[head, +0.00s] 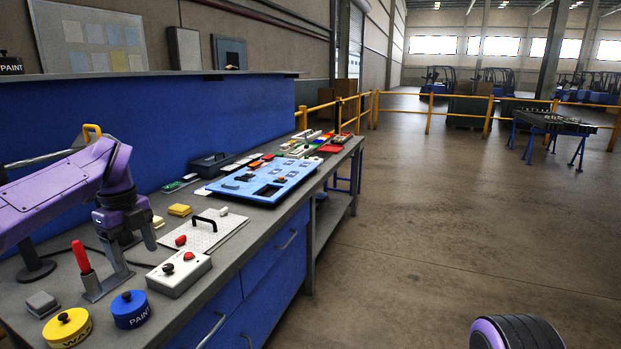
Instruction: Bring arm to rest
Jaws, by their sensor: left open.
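My left arm, purple with dark joints, comes in from the left above the grey workbench top (245,228). Its gripper (137,258) hangs downward over the bench, with its two fingers apart and nothing seen between them. It is near a red-handled tool (82,257) that stands upright at a grey metal holder. A white box with red and black knobs (179,272) is to the right of the fingers. Whether the fingers touch the holder or bench is unclear. My right gripper is not in view; a purple and black part of mine shows at the bottom right.
Blue PAINT (130,309) and yellow WAX (67,328) tins stand at the near edge. A white plate with a black handle (203,232) and a blue panel (265,180) lie farther along. A blue back wall (200,120) borders the bench. Open floor lies right.

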